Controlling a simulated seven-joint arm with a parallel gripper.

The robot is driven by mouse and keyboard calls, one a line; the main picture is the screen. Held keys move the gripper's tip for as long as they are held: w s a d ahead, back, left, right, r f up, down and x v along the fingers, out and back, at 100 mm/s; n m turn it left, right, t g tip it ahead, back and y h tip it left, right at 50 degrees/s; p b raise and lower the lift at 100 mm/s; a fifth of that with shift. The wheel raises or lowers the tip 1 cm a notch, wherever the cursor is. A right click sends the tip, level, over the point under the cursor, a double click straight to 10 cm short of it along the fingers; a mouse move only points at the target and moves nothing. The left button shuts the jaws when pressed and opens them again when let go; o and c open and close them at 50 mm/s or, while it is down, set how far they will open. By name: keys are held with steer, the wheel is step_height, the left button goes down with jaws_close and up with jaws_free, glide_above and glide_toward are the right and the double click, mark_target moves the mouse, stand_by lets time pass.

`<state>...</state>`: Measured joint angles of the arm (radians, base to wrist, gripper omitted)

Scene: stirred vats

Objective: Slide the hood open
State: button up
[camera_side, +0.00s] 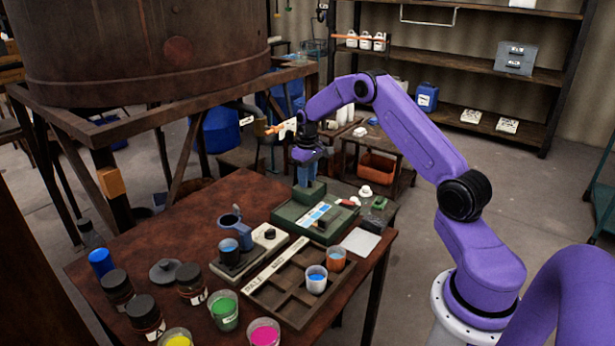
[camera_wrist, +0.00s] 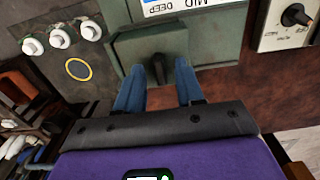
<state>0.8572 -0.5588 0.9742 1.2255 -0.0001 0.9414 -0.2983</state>
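A dark green instrument box (camera_side: 313,222) stands at the far end of the brown table. It has a blue-and-white strip on top and an upright green block at its far end (camera_side: 311,192), which I take to be the hood. In the wrist view the block (camera_wrist: 150,45) shows below a label reading "DEEP" and "MID". My gripper (camera_side: 307,178) points down at the block. In the wrist view its two blue fingers (camera_wrist: 161,70) are apart, with a small dark part between them. I cannot tell whether the fingers touch the block.
A beige dial unit (camera_side: 268,240) and a compartment tray (camera_side: 283,289) with cups stand nearer. Paint pots (camera_side: 223,309) and dark jars (camera_side: 145,313) fill the near left. A pale square plate (camera_side: 361,243) lies right of the box. White-capped items (camera_wrist: 60,38) sit beyond it.

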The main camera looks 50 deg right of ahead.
jaws_close()
stand_by(1.4)
